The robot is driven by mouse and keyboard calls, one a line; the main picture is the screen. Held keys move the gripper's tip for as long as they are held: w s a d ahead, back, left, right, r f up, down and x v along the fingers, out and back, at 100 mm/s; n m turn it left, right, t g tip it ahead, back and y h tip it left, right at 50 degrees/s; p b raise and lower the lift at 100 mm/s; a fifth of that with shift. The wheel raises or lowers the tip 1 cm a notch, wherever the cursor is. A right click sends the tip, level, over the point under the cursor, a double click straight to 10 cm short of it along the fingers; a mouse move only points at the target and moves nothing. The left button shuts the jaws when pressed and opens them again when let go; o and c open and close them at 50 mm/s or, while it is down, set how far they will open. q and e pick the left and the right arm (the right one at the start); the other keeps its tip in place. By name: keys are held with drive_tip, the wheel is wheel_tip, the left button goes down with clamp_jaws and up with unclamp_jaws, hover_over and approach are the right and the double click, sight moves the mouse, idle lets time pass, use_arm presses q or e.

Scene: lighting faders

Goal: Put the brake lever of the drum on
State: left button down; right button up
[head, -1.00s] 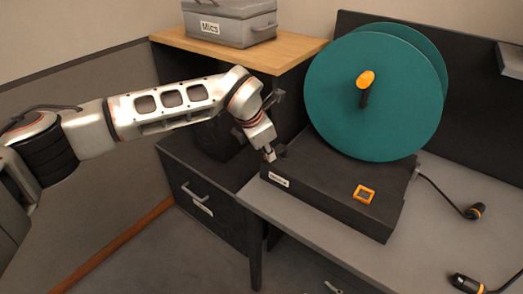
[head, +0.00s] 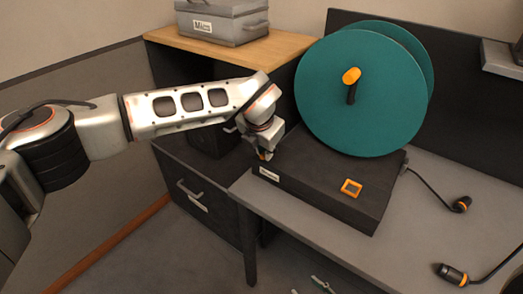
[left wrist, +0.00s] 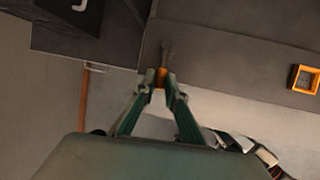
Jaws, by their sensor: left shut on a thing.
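The teal drum (head: 360,95) stands on a black base box (head: 325,190) on the grey desk. An orange-knobbed crank (head: 351,82) sticks out of the drum's face. The brake lever is a dark stalk with an orange tip at the base's left end; in the left wrist view the lever (left wrist: 168,48) points away from me. My left gripper (left wrist: 160,80) is shut on its orange tip. In the head view my left gripper (head: 263,152) is at the base's left corner and mostly hides the lever. My right gripper is not in view.
An orange square frame (head: 351,188) sits on top of the base. A grey labelled case (head: 222,22) stands on a wooden shelf behind my arm. Two gooseneck lamps or microphones (head: 453,273) lie at the desk's right. A dark drawer cabinet (head: 205,200) stands at the left.

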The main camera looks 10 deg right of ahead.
use_arm(q)
drive_tip(key=shift+r, duration=0.1)
drive_tip(key=c, duration=2)
unclamp_jaws()
drive_tip(key=shift+c, duration=0.2)
drive_tip(key=v, duration=1.2)
